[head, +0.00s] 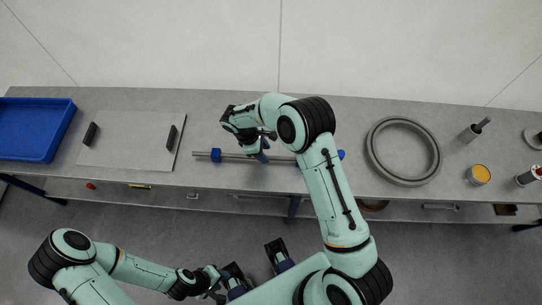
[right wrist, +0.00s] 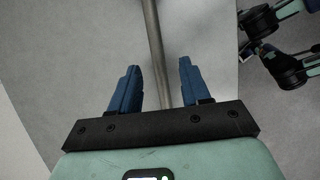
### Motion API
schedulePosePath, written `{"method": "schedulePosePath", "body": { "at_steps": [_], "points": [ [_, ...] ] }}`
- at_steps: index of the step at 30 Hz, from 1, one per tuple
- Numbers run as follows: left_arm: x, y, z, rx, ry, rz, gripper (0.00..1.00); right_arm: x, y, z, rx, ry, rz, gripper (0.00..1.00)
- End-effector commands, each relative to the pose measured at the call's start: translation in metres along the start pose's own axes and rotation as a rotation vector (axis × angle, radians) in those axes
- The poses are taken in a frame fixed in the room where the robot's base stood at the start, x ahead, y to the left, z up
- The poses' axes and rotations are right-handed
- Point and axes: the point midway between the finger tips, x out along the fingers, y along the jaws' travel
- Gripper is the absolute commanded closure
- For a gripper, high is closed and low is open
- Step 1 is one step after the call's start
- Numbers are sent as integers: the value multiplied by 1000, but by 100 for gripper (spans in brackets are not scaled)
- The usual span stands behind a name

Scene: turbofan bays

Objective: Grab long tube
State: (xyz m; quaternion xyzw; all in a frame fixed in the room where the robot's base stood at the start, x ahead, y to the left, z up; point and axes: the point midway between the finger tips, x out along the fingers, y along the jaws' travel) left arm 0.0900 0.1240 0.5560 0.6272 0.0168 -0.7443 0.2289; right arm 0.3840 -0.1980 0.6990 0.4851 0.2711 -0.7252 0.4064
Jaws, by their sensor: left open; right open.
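A long grey tube (head: 205,154) lies sideways near the front of the workbench, with blue supports (head: 216,155) near its ends. My right arm crosses in front of part of its right half. My right gripper (head: 262,147) is open over the middle of the tube. In the right wrist view the tube (right wrist: 154,40) runs between the two blue fingers (right wrist: 160,68), with gaps at the sides; I cannot tell the height gap. My left gripper (head: 217,281) is open and empty, low in the head view, away from the bench.
On the grey bench (head: 350,110) are a blue tray (head: 30,150) at left, a pale plate (head: 128,128) with two black blocks, a large grey ring (head: 376,158), an orange-topped can (head: 479,174) and a grey cylinder (head: 466,136). A lower shelf holds small items.

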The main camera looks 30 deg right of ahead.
Motion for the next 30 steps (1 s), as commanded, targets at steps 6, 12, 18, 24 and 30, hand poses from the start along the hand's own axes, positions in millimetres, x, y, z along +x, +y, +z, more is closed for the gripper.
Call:
{"method": "schedulePosePath", "body": {
  "at_steps": [6, 12, 18, 24, 30],
  "points": [
    [0, 0, 0, 0, 0, 0, 57, 35, 2, 3, 0, -3, -3, 53],
    [0, 0, 0, 0, 0, 0, 57, 46, 2, 3, 0, 0, -1, 53],
    [0, 0, 0, 0, 0, 0, 57, 45, 2, 3, 0, 0, -1, 63],
    [0, 0, 0, 0, 0, 0, 57, 45, 2, 3, 0, 0, -1, 100],
    [0, 0, 0, 0, 0, 0, 57, 44, 3, 3, 0, 0, 1, 100]
  ]
}}
